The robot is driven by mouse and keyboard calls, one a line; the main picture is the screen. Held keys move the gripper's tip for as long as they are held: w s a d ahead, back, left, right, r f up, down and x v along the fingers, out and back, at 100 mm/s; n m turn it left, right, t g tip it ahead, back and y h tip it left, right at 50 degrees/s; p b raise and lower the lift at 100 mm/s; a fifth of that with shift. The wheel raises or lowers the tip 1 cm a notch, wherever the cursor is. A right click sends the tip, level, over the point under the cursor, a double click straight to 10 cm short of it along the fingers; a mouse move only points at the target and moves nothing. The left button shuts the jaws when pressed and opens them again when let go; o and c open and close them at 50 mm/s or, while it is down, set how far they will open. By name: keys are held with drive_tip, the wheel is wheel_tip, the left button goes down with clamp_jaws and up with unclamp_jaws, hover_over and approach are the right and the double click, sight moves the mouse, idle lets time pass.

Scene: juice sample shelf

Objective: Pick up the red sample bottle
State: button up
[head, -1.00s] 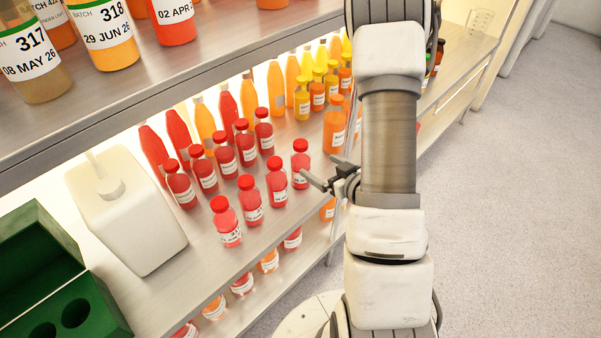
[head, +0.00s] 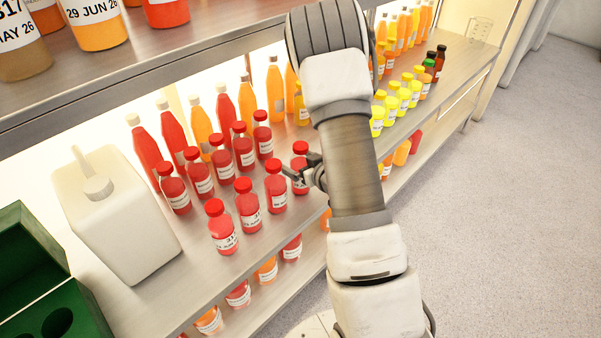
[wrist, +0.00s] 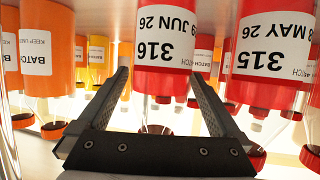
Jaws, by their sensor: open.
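Several red sample bottles with red caps and white labels stand in rows on the middle shelf in the head view. My gripper (head: 300,168) is at the right end of the front row, overlapping the rightmost red bottle (head: 300,148); another red bottle (head: 276,188) is just left of its fingertips. The wrist view appears upside down. There my open gripper (wrist: 160,76) has a red bottle labelled 316 (wrist: 162,38) between and beyond its fingertips, with nothing held. A red bottle labelled 315 (wrist: 268,45) is to the right. Contact cannot be told.
A white jug (head: 115,215) and a green box (head: 30,245) are on the left. Taller red and orange bottles (head: 147,150) stand behind. An upper shelf (head: 200,65) hangs above. Yellow bottles (head: 403,97) are right of my arm. Open floor (head: 500,200) lies at right.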

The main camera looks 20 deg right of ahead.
drive_tip(key=shift+x, duration=0.8)
drive_tip(key=shift+r, duration=0.15)
clamp_jaws()
wheel_tip(320, 180, up, 14)
drive_tip(key=p, duration=0.6)
drive_tip(key=shift+s, duration=0.1)
